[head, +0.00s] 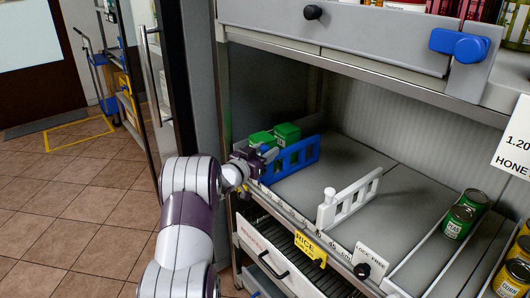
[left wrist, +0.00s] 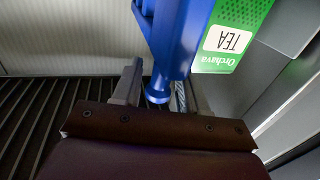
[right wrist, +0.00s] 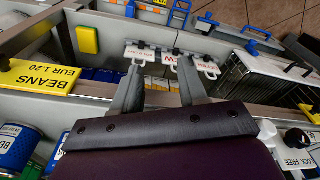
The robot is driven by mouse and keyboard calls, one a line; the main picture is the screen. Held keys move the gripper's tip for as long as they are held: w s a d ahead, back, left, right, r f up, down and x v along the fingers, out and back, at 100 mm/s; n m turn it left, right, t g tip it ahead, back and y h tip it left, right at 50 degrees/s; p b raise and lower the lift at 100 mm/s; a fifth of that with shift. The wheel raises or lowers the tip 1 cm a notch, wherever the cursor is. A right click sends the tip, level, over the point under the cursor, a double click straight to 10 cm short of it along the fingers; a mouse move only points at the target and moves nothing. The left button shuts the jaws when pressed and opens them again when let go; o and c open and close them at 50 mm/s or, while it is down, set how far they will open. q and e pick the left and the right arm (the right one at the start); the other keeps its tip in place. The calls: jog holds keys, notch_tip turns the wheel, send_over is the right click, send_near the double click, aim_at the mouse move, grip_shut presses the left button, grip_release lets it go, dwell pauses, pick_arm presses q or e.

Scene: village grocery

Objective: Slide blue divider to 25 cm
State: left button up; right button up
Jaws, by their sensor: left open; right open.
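The blue divider (head: 296,158) stands upright on the left part of the shelf in the head view. My left gripper (head: 252,164) is at its front end, by the shelf's front edge. In the left wrist view, the divider's blue post (left wrist: 160,82) comes down between the two open fingers of my left gripper (left wrist: 158,90); I cannot tell whether they touch it. A scale strip (head: 290,212) runs along the shelf front; my arm hides its left part. My right gripper (right wrist: 160,82) is open and empty, and out of the head view.
Green tea boxes (head: 286,134) stand left of the blue divider. A white divider (head: 348,198) stands to its right, with bare shelf between. A "LOCK FREE" label (head: 371,257) and black knob (head: 362,271) are on the front edge.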

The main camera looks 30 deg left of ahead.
pick_arm(q)
grip_shut()
jog(key=s+d+b, duration=0.1)
jog(key=s+d, duration=0.3)
jog(key=d, duration=0.5)
jog(key=shift+d, duration=0.15)
grip_release()
jog(key=shift+w, duration=0.1)
jog(key=s+a, duration=0.1)
jog(key=s, duration=1.1)
jog(key=shift+s+a, duration=0.35)
